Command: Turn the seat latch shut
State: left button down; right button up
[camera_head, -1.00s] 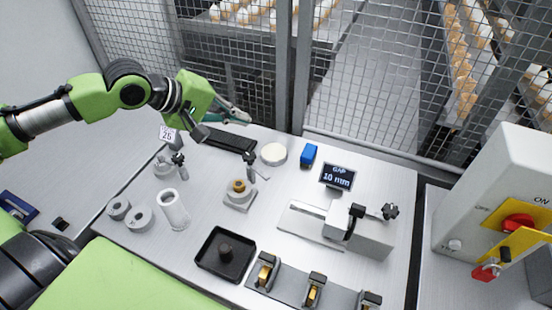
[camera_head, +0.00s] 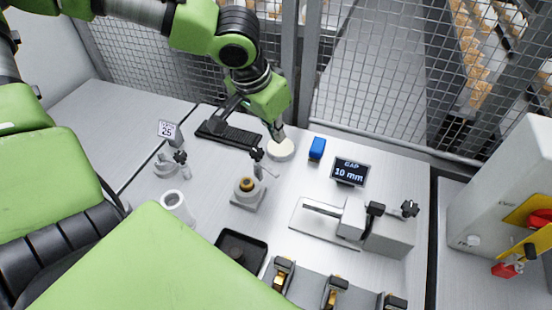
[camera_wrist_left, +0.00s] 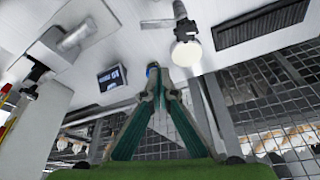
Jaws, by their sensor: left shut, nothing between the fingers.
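The seat is a small grey block (camera_head: 247,198) with a brass-coloured ring (camera_head: 246,185) on top, in the middle of the table. The seat latch (camera_head: 257,155) is a dark knob on a post behind it, with a thin arm reaching right; whether it is turned shut is too small to tell. In the left wrist view the latch (camera_wrist_left: 184,28) shows at the top. My left gripper (camera_head: 278,136) is shut and empty, pointing down by the cream disc (camera_head: 281,150), behind and right of the latch and apart from it. Its closed fingertips (camera_wrist_left: 155,72) show in the wrist view. My right gripper is not visible.
A blue block (camera_head: 317,149) and the gap display (camera_head: 349,172) stand right of the gripper. A black slotted plate (camera_head: 229,134) lies left of it. A clamp fixture (camera_head: 384,231) is at the right. Mesh fencing (camera_head: 380,80) rises behind the table.

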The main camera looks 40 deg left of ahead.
pick_arm(q)
jog(key=b+x, duration=0.1)
jog(key=x, duration=0.8)
jog(key=s, duration=0.1)
jog(key=s+p, duration=0.1)
jog(key=s, duration=0.1)
jog(key=shift+a, duration=0.25)
jog(key=shift+s+a, duration=0.1)
jog(key=shift+s, duration=0.4)
jog(key=shift+w, duration=0.1)
